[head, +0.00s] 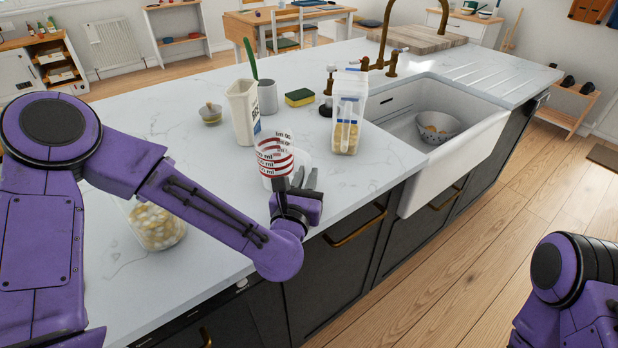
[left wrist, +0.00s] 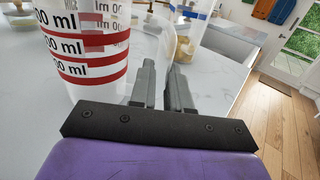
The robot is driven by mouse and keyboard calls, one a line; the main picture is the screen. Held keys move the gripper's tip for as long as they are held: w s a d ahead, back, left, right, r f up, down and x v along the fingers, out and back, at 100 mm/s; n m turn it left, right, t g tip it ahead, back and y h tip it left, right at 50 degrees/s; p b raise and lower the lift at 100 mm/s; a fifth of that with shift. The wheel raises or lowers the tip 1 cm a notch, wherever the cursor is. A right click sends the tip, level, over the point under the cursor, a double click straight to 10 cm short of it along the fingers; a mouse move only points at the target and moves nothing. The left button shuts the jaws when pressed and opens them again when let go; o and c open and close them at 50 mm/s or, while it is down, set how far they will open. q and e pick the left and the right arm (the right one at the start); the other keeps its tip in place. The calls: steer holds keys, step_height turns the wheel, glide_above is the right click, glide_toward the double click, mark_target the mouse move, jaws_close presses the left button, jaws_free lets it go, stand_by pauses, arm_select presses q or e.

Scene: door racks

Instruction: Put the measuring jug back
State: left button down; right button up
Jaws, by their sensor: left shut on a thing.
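The measuring jug (head: 274,157) is clear with red bands and black "ml" marks. It is near the front edge of the white counter, in the middle of the head view. It fills the upper left of the left wrist view (left wrist: 88,45). My left gripper (head: 298,182) is beside it, its fingers close together and shut on what looks like the jug's clear handle. In the left wrist view the fingers (left wrist: 164,80) stand just right of the jug's body. The jug's base is hidden, so I cannot tell whether it touches the counter. My right gripper is not in view.
Behind the jug stand a white container (head: 242,112), a grey mug (head: 267,97), a sponge (head: 299,97) and a clear food container (head: 347,125). A tub of pale pieces (head: 156,226) is under my left arm.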

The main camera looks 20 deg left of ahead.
arm_select(q)
steer(key=c, duration=1.1)
jaws_free()
steer(key=shift+f, duration=0.15)
steer(key=shift+r+p, duration=0.4)
steer(key=s, duration=0.1)
steer(key=s+b, duration=0.1)
steer(key=s, duration=0.1)
steer(key=s+b, duration=0.1)
steer(key=s, duration=0.1)
steer(key=shift+s+d+f, duration=0.1)
steer(key=shift+d+f, duration=0.1)
steer(key=shift+f, duration=0.2)
steer(key=s+p, duration=0.2)
steer(key=p, duration=0.1)
steer(key=s+r+p, duration=0.1)
steer(key=p, duration=0.3)
steer(key=shift+s+d+r, duration=0.1)
steer(key=shift+s+r, duration=0.1)
steer(key=shift+s, duration=0.15)
steer(key=shift+s+d+f+p, duration=0.1)
steer(key=shift+s+f+p, duration=0.1)
steer(key=shift+s+p, duration=0.3)
steer(key=shift+s+f+p, duration=0.15)
steer(key=shift+s+p, duration=0.1)
steer(key=shift+s, duration=0.35)
steer(key=shift+s+f, duration=0.3)
steer(key=shift+s, duration=0.05)
